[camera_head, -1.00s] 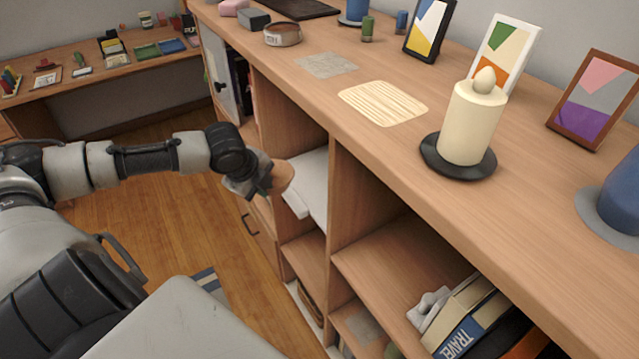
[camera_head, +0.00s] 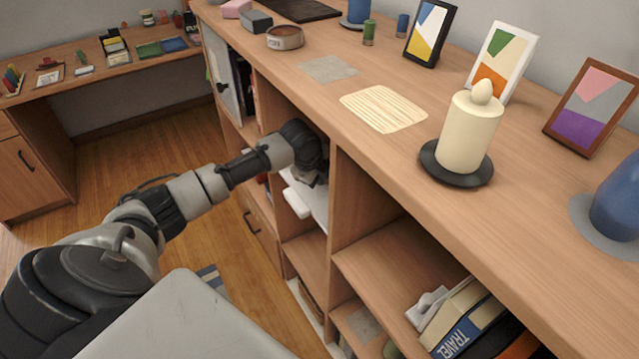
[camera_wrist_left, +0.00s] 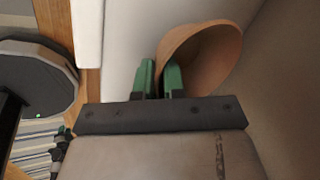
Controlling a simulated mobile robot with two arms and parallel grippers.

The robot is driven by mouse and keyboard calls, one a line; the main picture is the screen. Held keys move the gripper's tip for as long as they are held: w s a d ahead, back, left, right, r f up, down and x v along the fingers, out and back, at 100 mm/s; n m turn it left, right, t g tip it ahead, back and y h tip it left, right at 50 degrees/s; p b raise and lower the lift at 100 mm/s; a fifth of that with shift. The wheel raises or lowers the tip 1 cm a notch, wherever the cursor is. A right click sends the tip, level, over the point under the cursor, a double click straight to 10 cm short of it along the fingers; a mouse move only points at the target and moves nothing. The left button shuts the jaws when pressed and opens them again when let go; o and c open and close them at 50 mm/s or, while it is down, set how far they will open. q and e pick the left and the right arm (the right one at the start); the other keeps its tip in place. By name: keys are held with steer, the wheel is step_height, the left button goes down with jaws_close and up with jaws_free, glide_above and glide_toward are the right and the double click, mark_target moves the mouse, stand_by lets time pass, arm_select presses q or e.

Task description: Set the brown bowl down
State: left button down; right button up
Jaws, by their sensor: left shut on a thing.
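The brown bowl (camera_wrist_left: 212,48) shows in the left wrist view, tilted, with its open side partly toward the camera. My left gripper (camera_wrist_left: 159,78) has its green fingers shut on the bowl's near wall at the rim. In the head view my left gripper (camera_head: 312,172) reaches into the upper open compartment of the long shelf unit (camera_head: 342,185), and the bowl is hidden there. A pale surface (camera_wrist_left: 130,38) lies behind the fingers and bowl; whether the bowl touches it I cannot tell. My right gripper is not in view.
A white object (camera_head: 299,203) sticks out of the same compartment, below my gripper. A vertical divider stands just right of my arm. The neighbouring compartment holds books (camera_head: 470,318). The top carries a candle (camera_head: 468,135), a striped mat (camera_head: 384,108) and picture frames.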

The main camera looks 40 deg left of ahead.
mark_target(323, 192)
arm_select(q)
steer(key=shift+w+d+f, duration=0.1)
steer(key=shift+w+f, duration=0.1)
steer(key=shift+f, duration=1.5)
steer(key=shift+f, duration=0.1)
steer(key=c, duration=1.2)
jaws_free()
steer(key=shift+v, duration=3.9)
